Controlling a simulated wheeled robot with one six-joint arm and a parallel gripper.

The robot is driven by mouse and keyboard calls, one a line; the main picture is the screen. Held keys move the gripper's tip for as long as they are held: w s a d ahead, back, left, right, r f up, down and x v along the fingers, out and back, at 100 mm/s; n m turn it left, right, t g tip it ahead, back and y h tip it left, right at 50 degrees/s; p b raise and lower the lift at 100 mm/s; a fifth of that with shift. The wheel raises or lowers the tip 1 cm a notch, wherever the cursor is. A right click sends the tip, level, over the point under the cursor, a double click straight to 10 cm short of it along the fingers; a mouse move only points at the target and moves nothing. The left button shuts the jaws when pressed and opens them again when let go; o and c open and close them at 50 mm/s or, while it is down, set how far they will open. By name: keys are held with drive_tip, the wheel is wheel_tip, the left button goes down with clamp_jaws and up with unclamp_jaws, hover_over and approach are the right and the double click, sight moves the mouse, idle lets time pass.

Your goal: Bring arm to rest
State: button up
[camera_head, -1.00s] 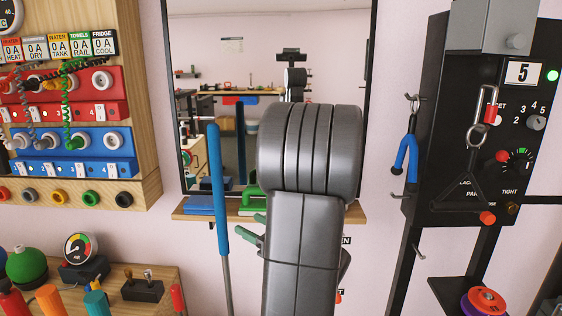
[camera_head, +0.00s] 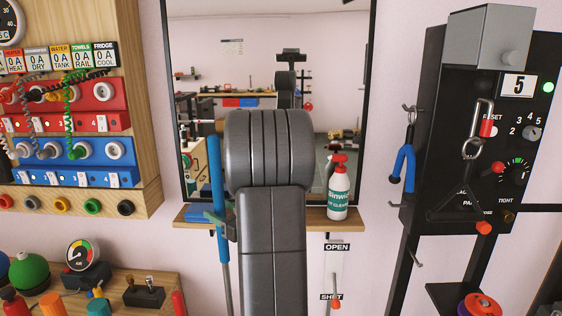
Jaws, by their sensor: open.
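My arm (camera_head: 270,230) rises upright in front of the mirror, in the middle of the view. Its thick grey ribbed joint is at the top and a long grey link runs down out of the picture. My gripper does not show; it may be hidden by the arm. Part of my body and arm shows as a small reflection in the mirror (camera_head: 343,100).
A blue-topped pole (camera_head: 217,185) stands close left of the arm. A wooden shelf (camera_head: 375,218) holds a red-topped spray bottle (camera_head: 339,190). An OPEN/SHUT lever panel (camera_head: 334,270) is below. A socket board (camera_head: 150,190) is left; a black machine (camera_head: 430,150) with blue pliers (camera_head: 403,165) is right.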

sight(221, 178)
drive_tip(key=shift+r+p, duration=4.3)
drive_tip(key=shift+r, duration=0.7)
